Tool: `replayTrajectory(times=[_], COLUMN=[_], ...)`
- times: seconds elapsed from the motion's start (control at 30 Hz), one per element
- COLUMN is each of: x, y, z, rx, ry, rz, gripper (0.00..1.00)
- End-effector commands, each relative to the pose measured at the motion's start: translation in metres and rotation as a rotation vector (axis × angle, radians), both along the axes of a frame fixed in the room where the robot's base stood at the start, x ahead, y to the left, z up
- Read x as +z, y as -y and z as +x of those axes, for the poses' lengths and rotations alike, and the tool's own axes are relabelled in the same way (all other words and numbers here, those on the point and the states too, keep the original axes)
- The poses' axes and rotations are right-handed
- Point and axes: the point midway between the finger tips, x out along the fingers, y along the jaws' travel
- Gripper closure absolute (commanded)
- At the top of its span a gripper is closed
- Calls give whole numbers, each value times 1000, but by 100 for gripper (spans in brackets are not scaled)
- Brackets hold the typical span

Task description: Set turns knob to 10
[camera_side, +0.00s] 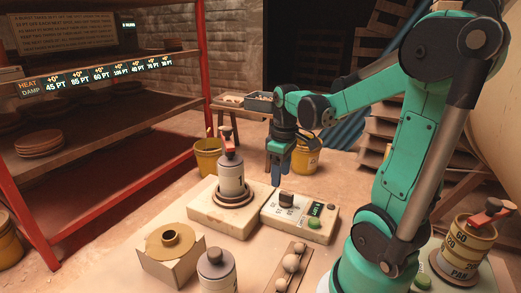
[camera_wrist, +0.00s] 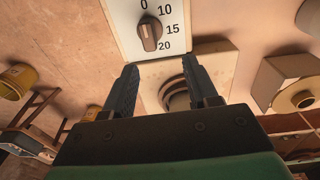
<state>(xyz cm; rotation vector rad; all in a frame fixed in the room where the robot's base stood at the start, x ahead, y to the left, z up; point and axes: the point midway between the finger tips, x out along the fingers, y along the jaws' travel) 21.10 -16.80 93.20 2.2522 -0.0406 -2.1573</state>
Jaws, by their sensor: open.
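The turns knob (camera_wrist: 150,35) is a dark bar-shaped knob with a pale line. It sits on a white dial plate marked 0, 10, 15 and 20 in the wrist view. Its bar lies roughly up and down in that view; I cannot tell for sure which mark it points at. In the side view the knob (camera_side: 287,198) stands on the pale control box (camera_side: 272,215). My gripper (camera_wrist: 160,63) is open and empty, its fingers apart from the knob. In the side view my gripper (camera_side: 277,182) points down, above and a little left of the knob.
The box also carries a small lit display (camera_side: 317,208) and a green button (camera_side: 314,223). A pale base (camera_side: 205,215) with a metal cylinder (camera_side: 231,180) stands left of it. A wooden rack with balls (camera_side: 291,263) lies in front. A red-posted shelf stands at left.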

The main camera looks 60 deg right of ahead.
Motion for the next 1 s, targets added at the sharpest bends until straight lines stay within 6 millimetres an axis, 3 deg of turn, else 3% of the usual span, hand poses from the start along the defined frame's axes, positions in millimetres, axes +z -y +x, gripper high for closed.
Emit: replayTrajectory(times=[0.13, 0.63, 1.0], x=[-6, -54, -61], y=[14, 14, 14], z=[-10, -10, -11], rx=[0, 3, 2], ry=[-42, -43, -43], rz=[33, 35, 34], gripper=[47, 47, 47])
